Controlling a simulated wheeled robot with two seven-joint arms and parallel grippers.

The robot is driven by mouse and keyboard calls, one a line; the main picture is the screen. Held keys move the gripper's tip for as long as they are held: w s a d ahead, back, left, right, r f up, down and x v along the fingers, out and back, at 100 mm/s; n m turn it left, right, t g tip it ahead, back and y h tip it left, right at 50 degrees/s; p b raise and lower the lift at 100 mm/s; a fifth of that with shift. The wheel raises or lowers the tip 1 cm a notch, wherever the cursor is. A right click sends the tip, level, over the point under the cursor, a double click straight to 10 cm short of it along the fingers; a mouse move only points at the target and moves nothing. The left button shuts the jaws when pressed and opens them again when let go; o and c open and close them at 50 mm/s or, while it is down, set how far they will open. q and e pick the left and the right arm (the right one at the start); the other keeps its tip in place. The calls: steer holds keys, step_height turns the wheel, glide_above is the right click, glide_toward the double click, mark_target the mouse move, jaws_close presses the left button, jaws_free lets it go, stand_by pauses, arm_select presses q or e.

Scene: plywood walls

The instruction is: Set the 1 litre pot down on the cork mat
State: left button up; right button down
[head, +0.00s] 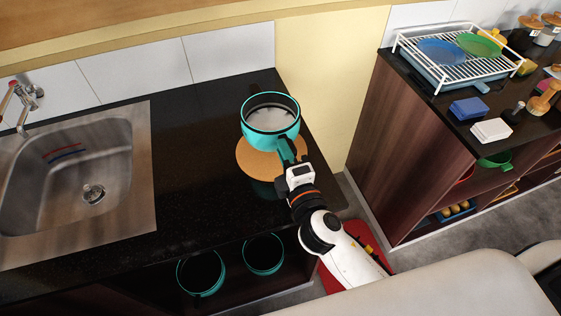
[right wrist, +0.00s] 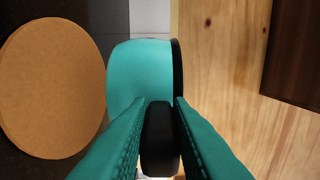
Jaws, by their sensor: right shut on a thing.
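The teal pot (head: 262,137) with a black rim is held upright in the head view, overlapping the far part of the round cork mat (head: 250,168). The mat's far edge is hidden behind the pot. My left gripper is not in view.
The black counter (head: 190,140) is clear between the mat and the steel sink (head: 70,170). Two teal pots (head: 200,275) stand on the shelf below. A dish rack (head: 455,65) and a blue sponge-like block (head: 468,109) are on the right counter.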

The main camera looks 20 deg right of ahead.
steer(key=shift+w+f+b, duration=0.15)
steer(key=shift+f+b, duration=0.95)
steer(key=shift+f, duration=2.2)
steer(key=c, duration=1.3)
jaws_free()
steer(key=shift+f, duration=0.1)
